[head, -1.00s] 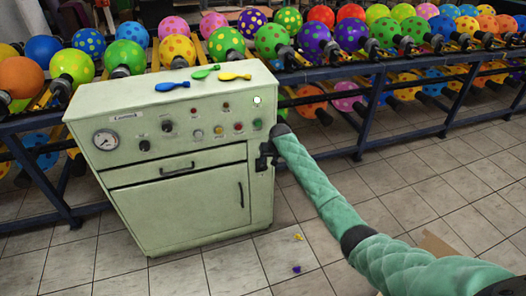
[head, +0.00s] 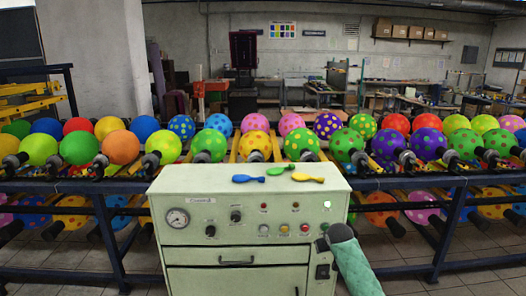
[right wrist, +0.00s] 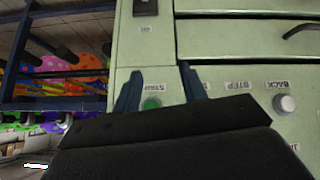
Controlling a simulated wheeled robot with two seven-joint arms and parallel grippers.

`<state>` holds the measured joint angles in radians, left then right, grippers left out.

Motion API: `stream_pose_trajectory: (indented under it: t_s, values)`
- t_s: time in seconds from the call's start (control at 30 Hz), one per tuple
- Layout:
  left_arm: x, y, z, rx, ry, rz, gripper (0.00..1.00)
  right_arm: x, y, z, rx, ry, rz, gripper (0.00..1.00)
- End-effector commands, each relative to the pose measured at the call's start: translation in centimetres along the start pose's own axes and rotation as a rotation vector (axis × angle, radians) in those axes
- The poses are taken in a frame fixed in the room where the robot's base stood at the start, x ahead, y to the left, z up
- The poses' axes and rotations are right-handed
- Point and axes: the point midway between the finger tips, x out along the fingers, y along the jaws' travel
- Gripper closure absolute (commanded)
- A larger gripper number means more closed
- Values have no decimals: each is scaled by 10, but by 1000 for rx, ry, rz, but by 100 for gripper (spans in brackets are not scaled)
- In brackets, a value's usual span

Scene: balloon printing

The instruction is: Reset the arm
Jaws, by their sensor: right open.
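My right arm (head: 358,268), in a green padded sleeve, reaches up from the bottom right of the head view. Its dark end is at the right side of the pale green machine (head: 245,228). My right gripper (right wrist: 160,82) is open in the right wrist view, with its two dark fingers apart and nothing held between them. The fingers are in front of the machine's control panel (right wrist: 240,100), with a green button (right wrist: 152,103) labelled START between them. Whether the fingers touch the panel cannot be told. My left gripper is not in view.
A blue balloon (head: 249,179), a green balloon (head: 276,171) and a yellow balloon (head: 308,178) lie flat on the machine top. Behind it, a dark blue rack (head: 405,184) carries rows of inflated dotted and plain balloons. A white knob (right wrist: 284,104) marked BACK is on the panel.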

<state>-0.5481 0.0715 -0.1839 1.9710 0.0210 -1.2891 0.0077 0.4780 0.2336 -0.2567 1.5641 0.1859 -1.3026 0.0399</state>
Motion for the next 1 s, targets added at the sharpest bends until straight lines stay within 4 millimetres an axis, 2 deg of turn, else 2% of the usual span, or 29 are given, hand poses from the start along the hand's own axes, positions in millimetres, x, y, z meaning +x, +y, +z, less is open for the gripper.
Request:
stream_pose_trajectory:
  t_s: [0.17,0.37,0.77,1.0]
  values:
    - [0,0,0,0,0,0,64,-10,-26,42,-27,11,1,58]
    - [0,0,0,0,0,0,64,-19,-58,112,-39,-2,-5,58]
    - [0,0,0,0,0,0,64,-39,-117,274,-13,-104,-45,58]
    - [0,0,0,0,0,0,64,-55,-151,383,16,-210,-86,58]
